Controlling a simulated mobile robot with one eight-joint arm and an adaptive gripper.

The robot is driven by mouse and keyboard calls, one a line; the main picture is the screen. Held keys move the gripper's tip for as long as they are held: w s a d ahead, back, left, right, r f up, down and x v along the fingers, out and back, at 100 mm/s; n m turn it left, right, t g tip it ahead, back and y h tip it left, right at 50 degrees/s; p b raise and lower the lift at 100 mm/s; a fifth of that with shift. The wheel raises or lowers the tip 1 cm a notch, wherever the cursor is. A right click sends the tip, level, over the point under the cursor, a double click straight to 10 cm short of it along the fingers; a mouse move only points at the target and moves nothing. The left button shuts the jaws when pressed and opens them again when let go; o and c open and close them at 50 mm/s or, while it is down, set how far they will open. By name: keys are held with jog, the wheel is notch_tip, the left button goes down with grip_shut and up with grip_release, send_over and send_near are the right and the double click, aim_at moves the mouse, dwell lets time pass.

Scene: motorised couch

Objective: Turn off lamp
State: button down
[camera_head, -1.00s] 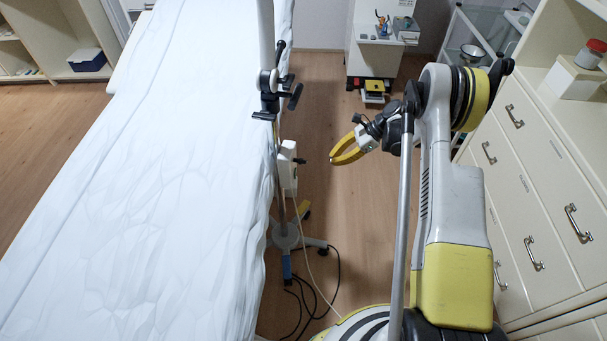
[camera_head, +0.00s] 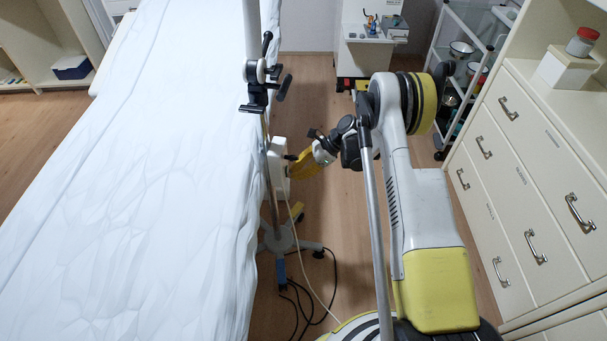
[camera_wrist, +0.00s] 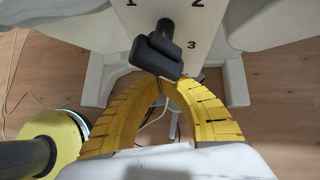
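The lamp's white control box (camera_head: 279,170) is mounted low on the lamp stand beside the couch. In the wrist view, the box face (camera_wrist: 180,20) carries the numbers 1, 2 and 3. A black knob (camera_wrist: 157,50) with a raised bar sticks out from it, its bar pointing near the 3. My gripper (camera_head: 291,166) is right at the box. Its yellow curved fingers (camera_wrist: 160,80) come together at the tips, just at the lower edge of the knob. The knob partly hides the tips, so contact is unclear. The lamp head is out of view.
The white-covered couch (camera_head: 130,200) fills the left. The lamp pole (camera_head: 251,35) rises beside it, with black cables (camera_head: 305,300) near its wheeled base. A drawer cabinet (camera_head: 520,170) stands on the right, and a trolley (camera_head: 462,70) behind.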

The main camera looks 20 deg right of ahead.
jog(key=shift+a, duration=0.1)
jog(key=shift+s+a+m+t, duration=0.15)
jog(key=shift+a+m+t, duration=0.35)
jog(key=shift+a+m, duration=0.25)
jog(key=shift+r, duration=0.1)
